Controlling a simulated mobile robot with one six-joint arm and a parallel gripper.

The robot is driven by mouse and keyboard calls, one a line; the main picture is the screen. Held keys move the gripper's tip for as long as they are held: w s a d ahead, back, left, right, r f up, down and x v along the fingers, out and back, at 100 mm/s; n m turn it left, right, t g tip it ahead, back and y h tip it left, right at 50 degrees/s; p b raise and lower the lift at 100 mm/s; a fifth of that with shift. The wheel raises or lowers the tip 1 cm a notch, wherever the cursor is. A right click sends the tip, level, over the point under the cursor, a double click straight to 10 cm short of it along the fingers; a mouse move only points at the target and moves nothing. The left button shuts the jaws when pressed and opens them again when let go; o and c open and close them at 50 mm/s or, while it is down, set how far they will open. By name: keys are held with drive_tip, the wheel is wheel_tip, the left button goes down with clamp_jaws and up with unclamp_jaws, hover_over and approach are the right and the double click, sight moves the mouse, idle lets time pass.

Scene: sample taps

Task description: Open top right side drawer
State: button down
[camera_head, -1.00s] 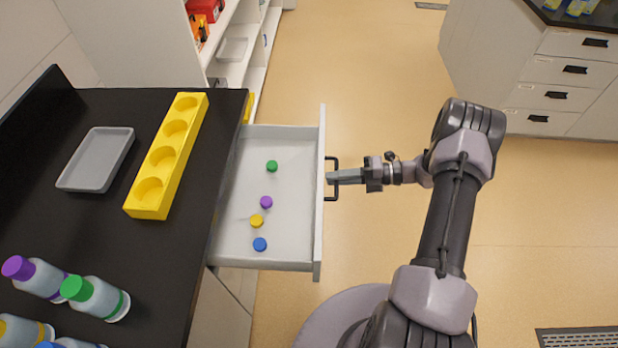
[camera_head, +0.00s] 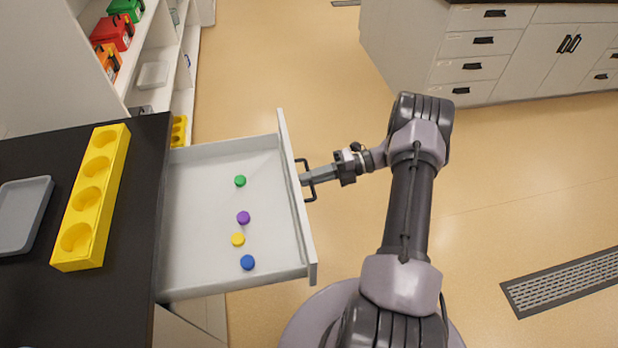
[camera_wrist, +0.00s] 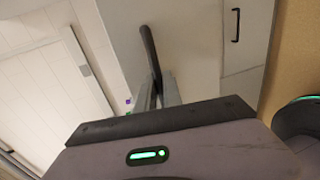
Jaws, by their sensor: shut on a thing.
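The drawer (camera_head: 185,225) stands well out from the black-topped bench, with its inside exposed. Green (camera_head: 240,181), purple (camera_head: 243,218), yellow (camera_head: 238,239) and blue (camera_head: 247,262) caps lie on its floor. The drawer's dark bar handle (camera_head: 311,197) is on the outer side of its front panel (camera_head: 296,200). My gripper (camera_head: 308,179) reaches in from the right and is shut on this handle. In the wrist view the handle (camera_wrist: 150,50) runs down between the fingers of my gripper (camera_wrist: 158,90).
A yellow rack with round holes (camera_head: 92,195) and a grey tray (camera_head: 22,215) rest on the black bench top (camera_head: 140,160). Open shelves (camera_head: 160,50) stand behind. A white cabinet (camera_head: 470,55) stands at the back right.

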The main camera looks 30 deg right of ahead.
drive_tip(key=c, duration=1.8)
unclamp_jaws()
drive_tip(key=shift+o, duration=0.2)
drive_tip(key=p+v, duration=0.1)
drive_tip(key=v, duration=1.6)
drive_tip(key=shift+d, duration=0.2)
